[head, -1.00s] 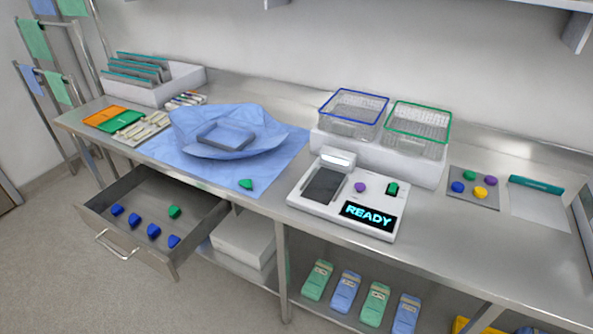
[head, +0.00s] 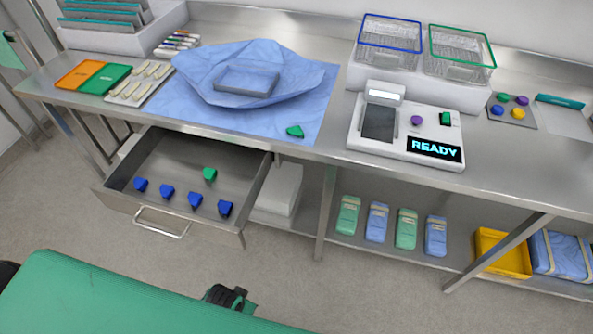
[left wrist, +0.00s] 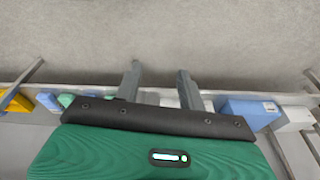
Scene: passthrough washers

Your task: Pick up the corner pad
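Small pads lie in the open drawer (head: 160,215): several blue corner pads (head: 167,191) in a row and one green corner pad (head: 209,174) behind them. Another green corner pad (head: 295,131) lies on the blue wrap sheet (head: 310,110), right of the wrapped grey tray (head: 246,80). The pictures do not show which pad is meant. In the left wrist view, my left gripper (left wrist: 159,72) has its two fingers apart, with nothing visible between them. It is away from the pads. My right gripper is not in view.
A white device reading READY (head: 408,130) stands right of the sheet. Two wire baskets (head: 390,45) stand behind it. Orange and green trays (head: 78,75) lie at the left. Packs (head: 377,222) and a yellow bin (head: 503,255) are on the lower shelf. The drawer juts over clear floor.

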